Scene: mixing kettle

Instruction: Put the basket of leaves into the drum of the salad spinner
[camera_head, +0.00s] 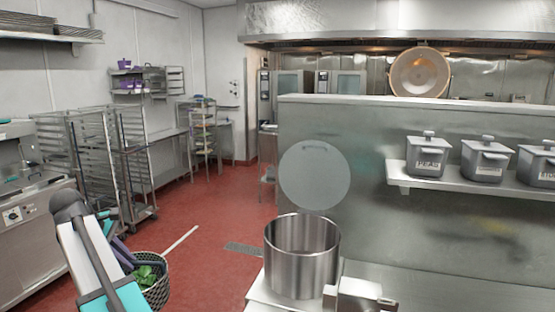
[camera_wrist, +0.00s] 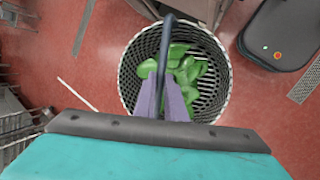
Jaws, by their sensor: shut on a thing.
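The basket (camera_head: 158,291) is a dark mesh bucket with green leaves (camera_head: 146,275) in it. It shows at the lower left of the head view, partly hidden by my arm. In the wrist view the basket (camera_wrist: 131,88) hangs below my gripper (camera_wrist: 166,100), whose purple fingers are shut on its dark handle (camera_wrist: 168,38). The basket looks held above the red floor. The salad spinner's drum (camera_head: 302,262) is an open steel cylinder at the lower middle of the head view, right of the basket and apart from it. Its round lid (camera_head: 314,178) stands raised behind it.
A steel box (camera_head: 358,297) adjoins the drum at the right. A steel partition (camera_head: 350,130) stands behind, with a shelf of labelled grey canisters (camera_head: 428,155). Wire rack trolleys (camera_head: 85,160) stand at the left. Red floor (camera_head: 215,215) lies open between them and the spinner.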

